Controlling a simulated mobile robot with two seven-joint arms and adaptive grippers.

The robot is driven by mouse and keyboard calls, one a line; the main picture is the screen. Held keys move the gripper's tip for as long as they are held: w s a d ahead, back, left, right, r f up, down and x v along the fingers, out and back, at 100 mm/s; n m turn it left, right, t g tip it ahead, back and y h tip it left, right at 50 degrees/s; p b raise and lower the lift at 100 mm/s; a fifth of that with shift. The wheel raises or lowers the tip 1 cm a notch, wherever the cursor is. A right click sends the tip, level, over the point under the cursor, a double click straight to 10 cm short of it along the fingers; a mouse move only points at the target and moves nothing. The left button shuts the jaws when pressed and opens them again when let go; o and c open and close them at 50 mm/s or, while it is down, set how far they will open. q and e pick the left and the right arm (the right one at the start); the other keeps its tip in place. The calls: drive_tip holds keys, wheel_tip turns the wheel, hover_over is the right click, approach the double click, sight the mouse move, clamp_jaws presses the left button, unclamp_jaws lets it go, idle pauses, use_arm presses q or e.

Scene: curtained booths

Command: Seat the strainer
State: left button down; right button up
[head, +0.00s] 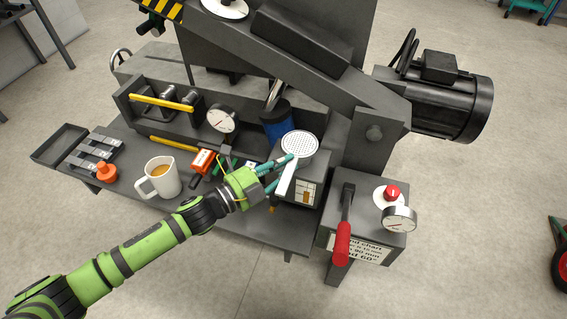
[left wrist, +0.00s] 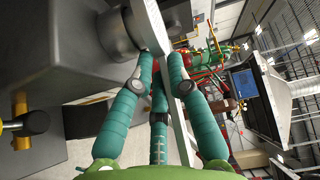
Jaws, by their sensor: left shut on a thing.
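The strainer (head: 299,146) is a round white perforated disc with a pale flat handle (head: 286,180). It is over the top of a grey box (head: 313,183) near the table's right end. I cannot tell whether it rests in the box or hovers just above it. My left gripper (head: 286,168) is shut on the strainer's handle. In the left wrist view the teal fingers (left wrist: 162,72) close around the flat handle (left wrist: 151,20), beside a grey round part (left wrist: 118,30) against a dark block. My right gripper is not in view.
A white mug (head: 160,177), an orange item (head: 203,160) and an orange knob (head: 106,173) stand left of the box. A blue cylinder (head: 277,127) and a gauge (head: 222,119) are behind. A red-handled lever (head: 343,243) on a control box stands at right.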

use_arm(q)
drive_tip(key=shift+s+f+b, duration=0.1)
drive_tip(key=shift+f+b, duration=0.25)
drive_tip(key=shift+f, duration=0.05)
drive_tip(key=shift+f, duration=0.1)
drive_tip(key=shift+f, duration=0.25)
drive_tip(key=c, duration=1.1)
unclamp_jaws()
drive_tip(key=v, duration=0.8)
